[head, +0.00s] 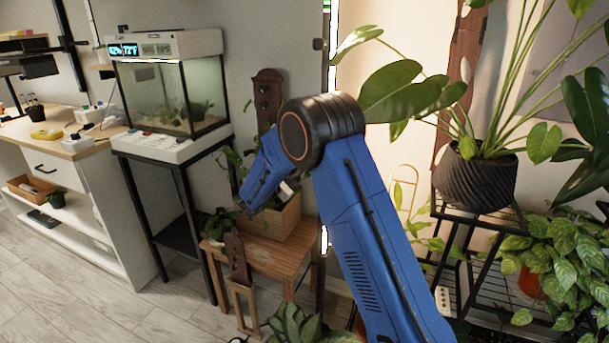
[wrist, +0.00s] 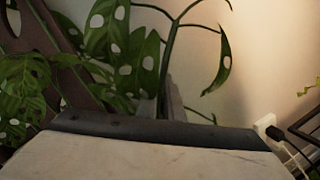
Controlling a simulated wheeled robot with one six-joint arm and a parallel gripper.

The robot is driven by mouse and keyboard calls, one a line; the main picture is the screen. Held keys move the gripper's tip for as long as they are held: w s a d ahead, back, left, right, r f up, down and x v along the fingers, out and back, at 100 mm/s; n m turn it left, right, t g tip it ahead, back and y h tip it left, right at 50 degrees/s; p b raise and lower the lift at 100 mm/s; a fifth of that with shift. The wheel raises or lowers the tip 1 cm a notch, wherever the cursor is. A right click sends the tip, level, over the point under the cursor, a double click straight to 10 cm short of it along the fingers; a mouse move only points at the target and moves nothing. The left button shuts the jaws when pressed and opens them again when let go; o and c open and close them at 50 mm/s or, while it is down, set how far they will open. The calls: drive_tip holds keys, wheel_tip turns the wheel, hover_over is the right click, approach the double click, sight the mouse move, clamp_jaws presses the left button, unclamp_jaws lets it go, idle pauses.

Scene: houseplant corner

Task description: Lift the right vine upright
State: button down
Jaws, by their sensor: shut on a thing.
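In the wrist view, my gripper (wrist: 164,104) is shut on the right vine (wrist: 172,45), a green stem that rises from between the fingers and forks near the top. One branch arches right, with a narrow leaf (wrist: 222,65) hanging from it. The wooden planter box (head: 283,222) stands on a small wooden table (head: 262,258) behind my arm. Some vine leaves (head: 233,160) show left of my wrist; I cannot tell which vine they belong to.
Holed leaves (wrist: 110,25) and a brown board (wrist: 35,35) crowd the wrist view's left. A lit glass tank (head: 170,95) on a black stand is left of the table. A dark pot (head: 477,180) on a black rack stands right of my arm. Open floor (head: 100,315) lies front left.

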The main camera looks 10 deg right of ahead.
drive_tip(key=shift+w+a+r+n+t, duration=0.2)
drive_tip(key=shift+w+a+r+n, duration=0.25)
drive_tip(key=shift+a+n, duration=0.2)
drive_tip(key=shift+w+a+r+n+t, duration=0.2)
drive_tip(key=shift+w+a+r+n, duration=0.15)
drive_tip(key=shift+a+n, duration=0.25)
drive_tip(key=shift+w+a+r+n+t, duration=0.2)
drive_tip(key=shift+w+a+r+n, duration=0.15)
drive_tip(key=shift+w+a+n, duration=0.25)
drive_tip(key=shift+s, duration=0.1)
drive_tip(key=c, duration=1.9)
unclamp_jaws()
